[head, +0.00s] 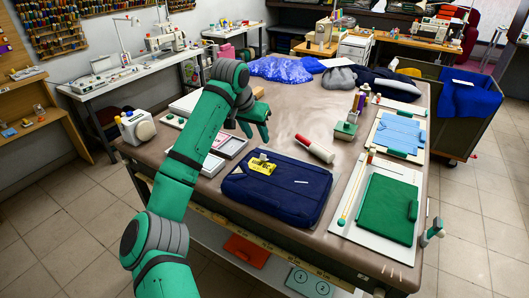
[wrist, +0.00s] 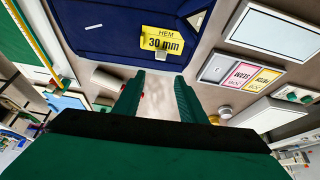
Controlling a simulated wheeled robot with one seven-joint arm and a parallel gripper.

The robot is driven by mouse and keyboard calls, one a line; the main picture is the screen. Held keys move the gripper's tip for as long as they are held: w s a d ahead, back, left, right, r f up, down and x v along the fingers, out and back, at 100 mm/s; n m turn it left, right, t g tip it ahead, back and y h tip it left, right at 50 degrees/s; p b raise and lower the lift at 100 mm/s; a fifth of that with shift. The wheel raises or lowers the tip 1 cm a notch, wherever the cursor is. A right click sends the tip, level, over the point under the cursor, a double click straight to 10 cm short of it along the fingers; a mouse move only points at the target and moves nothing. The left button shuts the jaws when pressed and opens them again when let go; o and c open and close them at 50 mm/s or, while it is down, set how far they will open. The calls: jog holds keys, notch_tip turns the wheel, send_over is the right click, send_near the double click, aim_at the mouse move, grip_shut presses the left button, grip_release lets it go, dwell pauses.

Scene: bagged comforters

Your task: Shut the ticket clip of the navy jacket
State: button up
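The folded navy jacket (head: 290,203) lies flat near the table's front edge; it also fills the top left of the wrist view (wrist: 100,25). A yellow ticket (head: 262,168), reading "HEM 30 mm" in the wrist view (wrist: 162,40), lies on its edge nearest my gripper. A small pale piece that may be the clip (wrist: 158,57) shows at the ticket's edge; whether it is open or shut is too small to tell. My gripper (head: 258,128) is above the table behind the jacket. Its fingers (wrist: 157,84) are apart with only tabletop between them.
A red-and-white roller (head: 315,148) lies behind the jacket. White trays (head: 229,146) with pink and yellow cards (wrist: 242,74) stand to its left. A green folded garment (head: 388,208) lies on a white board at right. Bare tabletop (head: 285,125) shows behind the jacket.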

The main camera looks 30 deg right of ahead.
aim_at(262, 158)
jog(key=shift+y, duration=0.3)
jog(key=x, duration=1)
jog(key=shift+s+f, duration=0.25)
jog(key=shift+s, duration=0.1)
